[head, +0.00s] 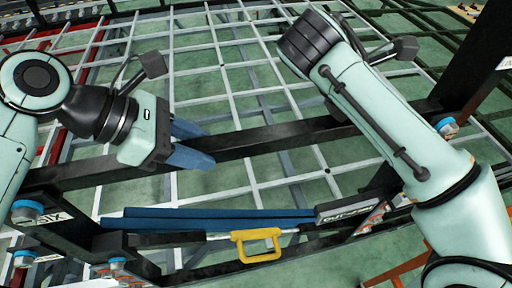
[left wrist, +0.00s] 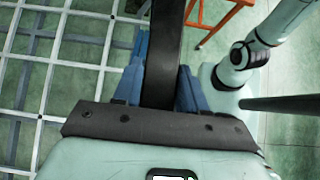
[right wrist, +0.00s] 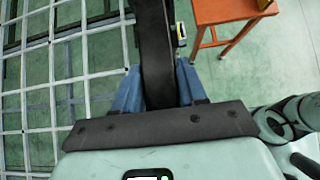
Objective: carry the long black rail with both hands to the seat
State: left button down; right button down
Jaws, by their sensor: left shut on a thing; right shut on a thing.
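The long black rail (head: 265,138) runs across the head view from left to upper right, above the pale grid. My left gripper (head: 192,144) is shut on it, with blue fingers on both sides; the left wrist view shows the rail (left wrist: 164,50) between them. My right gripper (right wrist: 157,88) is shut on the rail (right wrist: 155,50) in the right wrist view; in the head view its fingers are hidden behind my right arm. Nearer me lies a dark beam with a blue strip (head: 205,222) along it. I cannot tell which part is the seat.
A yellow handle (head: 257,246) sits on the near beam. Blue-capped fittings stand at the left (head: 27,210) and right (head: 446,126). An orange table (right wrist: 222,12) stands on the green floor. The pale grid (head: 220,65) fills the area behind.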

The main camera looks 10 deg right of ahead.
pick_arm(q)
jog(key=shift+f, duration=0.35)
pick_arm(e)
jog(key=shift+f, duration=0.35)
pick_arm(q)
jog(key=c, duration=0.6)
grip_release()
jog(key=shift+f, duration=0.1)
pick_arm(e)
jog(key=c, duration=0.6)
grip_release()
pick_arm(q)
jog(key=v, duration=1.2)
pick_arm(e)
jog(key=shift+s+a+r, duration=0.15)
jog(key=shift+a+r, duration=0.3)
jog(key=shift+r, duration=0.25)
jog(key=v, duration=0.7)
jog(key=shift+a+r, duration=0.15)
jog(key=shift+a, duration=0.3)
jog(key=shift+a+r, duration=0.2)
jog(key=shift+r, duration=0.15)
jog(key=shift+v, duration=0.85)
